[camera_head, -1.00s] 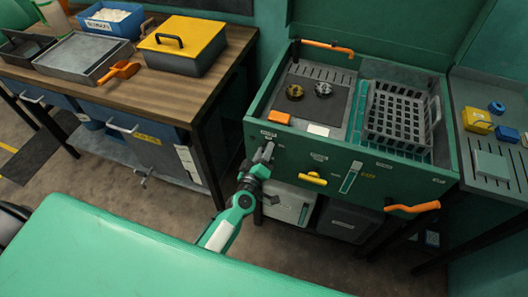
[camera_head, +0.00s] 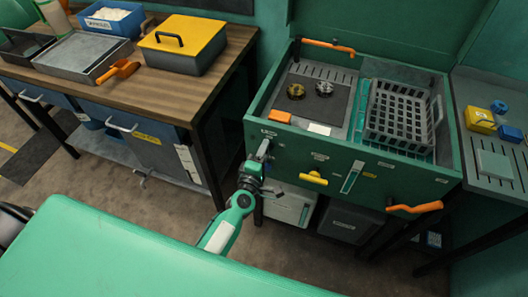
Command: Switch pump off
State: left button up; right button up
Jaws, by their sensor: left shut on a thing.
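The green wash station (camera_head: 400,172) stands at the right, with labels and controls on its front panel. My left gripper (camera_head: 262,153) is at the left end of that panel, below a small white label. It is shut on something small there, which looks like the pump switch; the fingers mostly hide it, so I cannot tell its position. A yellow handle (camera_head: 314,178) and a teal level strip (camera_head: 351,177) are on the panel to the right of the gripper. My right gripper is not in view.
The station's basin holds a dark basket (camera_head: 400,115), two small round parts and an orange block (camera_head: 280,116). An orange lever (camera_head: 414,208) sticks out at the front right. A wooden workbench (camera_head: 130,92) with trays and a yellow-lidded box (camera_head: 184,38) stands left.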

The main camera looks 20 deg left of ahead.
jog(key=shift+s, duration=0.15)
pick_arm(q)
jog(key=o, duration=1)
jog(key=s+b, duration=0.2)
jog(key=s, duration=1.1)
jog(key=shift+s+a, duration=0.25)
jog(key=shift+s, duration=0.15)
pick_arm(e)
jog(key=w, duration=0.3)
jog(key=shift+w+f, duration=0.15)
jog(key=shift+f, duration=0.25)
